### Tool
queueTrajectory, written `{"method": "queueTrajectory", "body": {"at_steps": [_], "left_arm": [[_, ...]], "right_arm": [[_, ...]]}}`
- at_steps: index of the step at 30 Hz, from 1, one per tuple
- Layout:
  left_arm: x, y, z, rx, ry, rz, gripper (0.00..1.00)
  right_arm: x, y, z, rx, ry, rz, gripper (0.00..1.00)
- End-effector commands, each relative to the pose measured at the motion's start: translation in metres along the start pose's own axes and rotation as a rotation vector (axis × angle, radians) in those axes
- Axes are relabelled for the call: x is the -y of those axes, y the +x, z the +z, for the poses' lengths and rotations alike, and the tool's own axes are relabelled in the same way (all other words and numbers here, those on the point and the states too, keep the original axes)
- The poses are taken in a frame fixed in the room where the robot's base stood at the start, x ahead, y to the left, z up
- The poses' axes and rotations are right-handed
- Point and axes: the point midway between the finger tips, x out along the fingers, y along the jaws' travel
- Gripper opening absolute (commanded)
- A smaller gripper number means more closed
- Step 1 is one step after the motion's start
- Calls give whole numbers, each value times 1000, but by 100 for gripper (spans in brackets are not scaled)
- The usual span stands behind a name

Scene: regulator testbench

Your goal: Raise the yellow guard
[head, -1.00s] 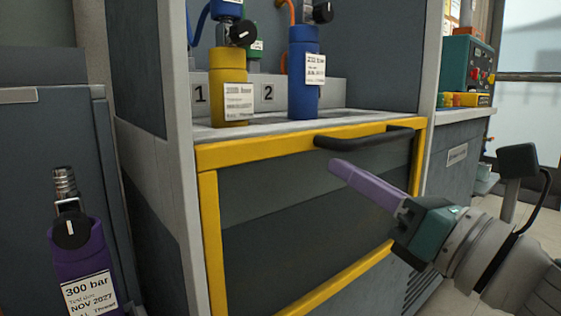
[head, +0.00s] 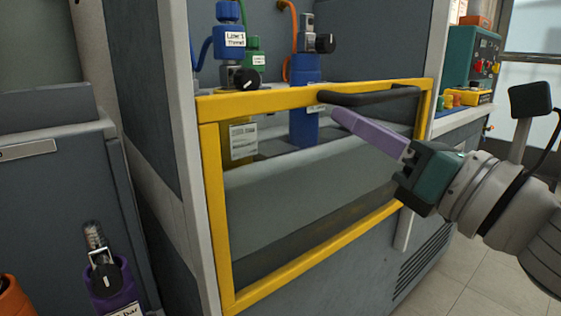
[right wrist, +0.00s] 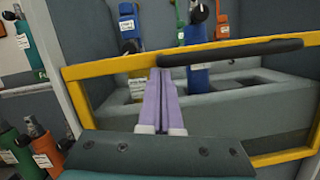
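The yellow guard (head: 213,190) is a yellow-framed panel with a see-through middle on the front of the test bench. Its top bar stands in front of the cylinders in the bay, and it also shows in the right wrist view (right wrist: 105,69). A black handle (head: 375,95) runs along its top bar. My right gripper (head: 338,112) has purple fingers, pressed together with nothing between them. Their tips are just under the left end of the handle, also in the right wrist view (right wrist: 160,74); I cannot tell if they touch it. My left gripper is not in view.
A yellow cylinder (head: 240,142) and a blue cylinder (head: 304,130) stand behind the guard. A purple cylinder (head: 112,290) is at the lower left. A teal control box (head: 470,58) stands on the right counter. Floor (head: 455,258) is clear at the lower right.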

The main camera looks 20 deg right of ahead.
Motion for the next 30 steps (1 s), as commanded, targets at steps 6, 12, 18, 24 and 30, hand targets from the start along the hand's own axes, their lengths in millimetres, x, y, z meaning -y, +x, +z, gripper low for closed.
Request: {"method": "queueTrajectory", "body": {"at_steps": [6,12,18,24,30], "left_arm": [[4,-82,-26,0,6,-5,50],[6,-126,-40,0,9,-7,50],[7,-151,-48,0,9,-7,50],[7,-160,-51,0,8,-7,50],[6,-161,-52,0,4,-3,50]], "right_arm": [[-22,21,89,3,-2,3,0],[-34,33,137,4,-2,2,0],[-41,40,164,3,-1,2,0],[-43,42,174,2,-1,1,0],[-44,42,176,4,-1,2,0]]}}
